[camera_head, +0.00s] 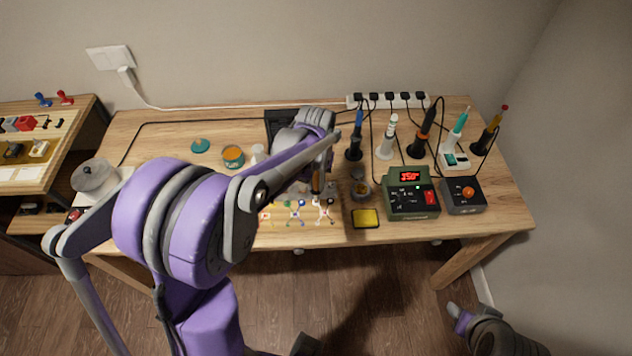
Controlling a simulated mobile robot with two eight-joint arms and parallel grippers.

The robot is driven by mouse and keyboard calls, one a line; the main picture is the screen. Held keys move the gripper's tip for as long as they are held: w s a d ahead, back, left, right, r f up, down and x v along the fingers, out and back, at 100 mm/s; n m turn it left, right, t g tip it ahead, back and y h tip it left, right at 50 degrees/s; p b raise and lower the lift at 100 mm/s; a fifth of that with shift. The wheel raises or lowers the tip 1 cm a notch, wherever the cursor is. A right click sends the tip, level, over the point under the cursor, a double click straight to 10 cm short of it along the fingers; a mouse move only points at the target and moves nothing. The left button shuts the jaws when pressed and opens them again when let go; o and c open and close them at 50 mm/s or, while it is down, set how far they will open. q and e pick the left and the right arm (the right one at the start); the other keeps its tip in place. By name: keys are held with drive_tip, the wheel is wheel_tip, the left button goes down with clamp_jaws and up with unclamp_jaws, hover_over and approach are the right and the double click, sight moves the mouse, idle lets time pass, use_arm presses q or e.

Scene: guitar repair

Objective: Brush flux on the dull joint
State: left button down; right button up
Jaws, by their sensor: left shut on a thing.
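My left gripper (322,172) is shut on a small tool with a brown handle (316,183), probably the brush. It holds the tool upright over the back right part of the work mat. Its tip is too small to make out. On the mat lie small coloured parts with wires (296,211); which joint is dull cannot be told. An open teal tin with orange contents (233,156), perhaps the flux, stands left of the gripper, its teal lid (200,145) beside it. My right gripper (459,316) is low at the right, away from the table; its jaws are unclear.
A green soldering station (412,193) and a dark box with an orange knob (463,195) stand at the right. Several corded tools stand behind them before a power strip (388,101). A yellow sponge tray (365,218) lies near the front edge. My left arm hides the table's left middle.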

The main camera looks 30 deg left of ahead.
drive_tip(key=shift+f, duration=0.15)
idle(0.3)
use_arm(q)
drive_tip(key=shift+r+p, duration=1.6)
drive_tip(key=shift+r, duration=1.9)
use_arm(e)
drive_tip(key=r, duration=0.1)
drive_tip(key=w+r, duration=0.1)
drive_tip(key=r, duration=0.2)
drive_tip(key=shift+w+r, duration=0.3)
drive_tip(key=shift+w, duration=0.1)
use_arm(q)
drive_tip(key=shift+a, duration=0.1)
drive_tip(key=shift+a, duration=0.3)
drive_tip(key=a+r, duration=0.2)
drive_tip(key=a, duration=0.5)
use_arm(e)
drive_tip(key=shift+w+r, duration=0.1)
drive_tip(key=shift+r, duration=0.2)
use_arm(q)
drive_tip(key=shift+a, duration=0.1)
use_arm(e)
drive_tip(key=shift+a, duration=0.15)
